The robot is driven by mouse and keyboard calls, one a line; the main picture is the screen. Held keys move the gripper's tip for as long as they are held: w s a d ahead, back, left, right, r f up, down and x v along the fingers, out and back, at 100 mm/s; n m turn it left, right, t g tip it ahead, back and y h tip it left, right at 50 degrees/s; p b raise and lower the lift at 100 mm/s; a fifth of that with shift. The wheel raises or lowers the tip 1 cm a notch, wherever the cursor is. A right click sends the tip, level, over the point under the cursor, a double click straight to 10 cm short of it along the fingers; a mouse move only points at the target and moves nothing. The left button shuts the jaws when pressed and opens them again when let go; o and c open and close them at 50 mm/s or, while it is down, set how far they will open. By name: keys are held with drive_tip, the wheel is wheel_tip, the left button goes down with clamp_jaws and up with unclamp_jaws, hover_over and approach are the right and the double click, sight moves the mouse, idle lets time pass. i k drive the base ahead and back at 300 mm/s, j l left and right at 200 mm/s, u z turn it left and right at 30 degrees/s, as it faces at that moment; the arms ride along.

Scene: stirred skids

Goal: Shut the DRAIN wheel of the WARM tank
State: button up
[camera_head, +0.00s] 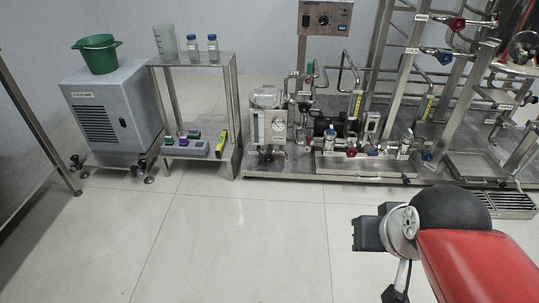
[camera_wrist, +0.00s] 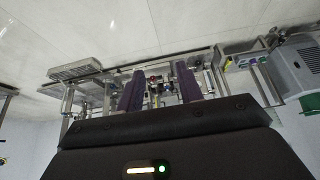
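Several small handwheels sit on the steel skid. A red wheel (camera_head: 458,24) and a blue wheel (camera_head: 445,58) are on pipes at the upper right. A dark red wheel (camera_head: 351,152) and a blue wheel (camera_head: 427,155) sit low, near the front tray. The labels are too small to read, so I cannot tell which wheel is the WARM tank's DRAIN or how far any is turned. My gripper (camera_wrist: 159,70) shows two purple-grey fingers, spread apart and empty, with the skid far beyond them. It touches nothing.
A grey cabinet (camera_head: 112,110) with a green bucket (camera_head: 97,53) stands left, beside a steel cart (camera_head: 196,60) holding bottles and a beaker. A table edge (camera_head: 28,105) is at far left. A floor grating (camera_head: 510,203) lies right. The tiled floor (camera_head: 240,230) before the skid is clear.

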sight(267, 157)
drive_tip(key=i+j, duration=0.15)
drive_tip(key=i, duration=1.4)
drive_tip(key=j+u, duration=0.05)
